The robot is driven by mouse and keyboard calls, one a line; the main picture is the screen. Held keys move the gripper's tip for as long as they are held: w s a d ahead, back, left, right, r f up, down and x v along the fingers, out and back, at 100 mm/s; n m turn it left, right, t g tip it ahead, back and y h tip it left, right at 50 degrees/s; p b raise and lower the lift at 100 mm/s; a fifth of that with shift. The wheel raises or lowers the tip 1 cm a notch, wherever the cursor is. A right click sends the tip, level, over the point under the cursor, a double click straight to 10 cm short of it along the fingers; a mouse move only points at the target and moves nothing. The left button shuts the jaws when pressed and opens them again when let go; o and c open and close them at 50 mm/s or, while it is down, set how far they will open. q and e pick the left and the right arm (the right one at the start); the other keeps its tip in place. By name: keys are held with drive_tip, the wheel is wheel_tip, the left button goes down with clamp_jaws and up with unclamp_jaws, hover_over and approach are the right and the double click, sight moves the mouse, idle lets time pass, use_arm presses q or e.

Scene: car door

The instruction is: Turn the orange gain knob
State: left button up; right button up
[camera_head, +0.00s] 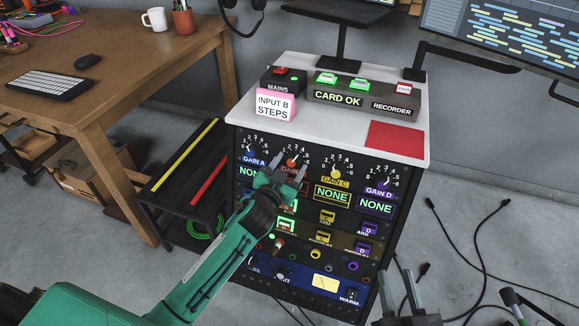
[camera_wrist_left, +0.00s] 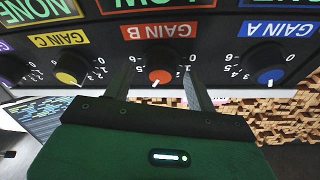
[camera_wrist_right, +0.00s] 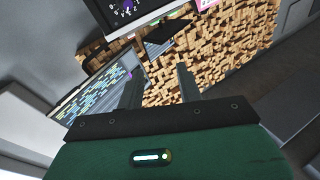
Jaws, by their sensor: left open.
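The orange GAIN B knob (camera_head: 292,161) is in the top row of the black rack front (camera_head: 334,260), second from the left, partly hidden by my left gripper in the head view. It shows clearly, upside down, in the left wrist view (camera_wrist_left: 161,72), with its scale around it and part of a red LOW display beyond its label. My left gripper (camera_head: 290,168) is open in front of it. In the left wrist view the fingers (camera_wrist_left: 155,84) stand either side of the knob, seemingly apart from it. My right gripper (camera_head: 422,274) is open and empty, right of the rack.
The blue GAIN A knob (camera_wrist_left: 270,73) and yellow GAIN C knob (camera_wrist_left: 72,70) flank the orange one. Cables (camera_head: 478,250) lie on the floor at right.

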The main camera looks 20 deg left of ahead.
use_arm(q)
drive_tip(key=shift+w, duration=0.15)
use_arm(e)
drive_tip(key=shift+r, duration=0.15)
use_arm(q)
drive_tip(key=c, duration=1)
drive_tip(key=m+p, duration=0.2)
drive_tip(key=shift+r+h+p, duration=0.2)
drive_tip(key=shift+h+p, duration=0.15)
drive_tip(key=shift+h, duration=0.05)
use_arm(e)
drive_tip(key=s+a+f+g, duration=0.1)
drive_tip(key=s+f+g, duration=0.3)
drive_tip(key=f+g, duration=0.3)
use_arm(q)
drive_tip(key=m+p, duration=0.2)
drive_tip(key=shift+g+h+p, duration=0.3)
drive_tip(key=m+p, duration=0.2)
drive_tip(key=shift+m+g+h, duration=0.3)
drive_tip(key=shift+h, duration=0.1)
drive_tip(key=shift+f+m+p, duration=0.15)
drive_tip(key=shift+m+p, duration=0.25)
drive_tip(key=shift+p, duration=0.15)
use_arm(e)
drive_tip(key=s+d+g+h, duration=0.5)
drive_tip(key=d+g, duration=0.1)
drive_tip(key=d, duration=0.5)
drive_tip(key=shift+s+f+g+h, duration=0.15)
drive_tip(key=shift+g+h, duration=0.15)
drive_tip(key=shift+g, duration=0.1)
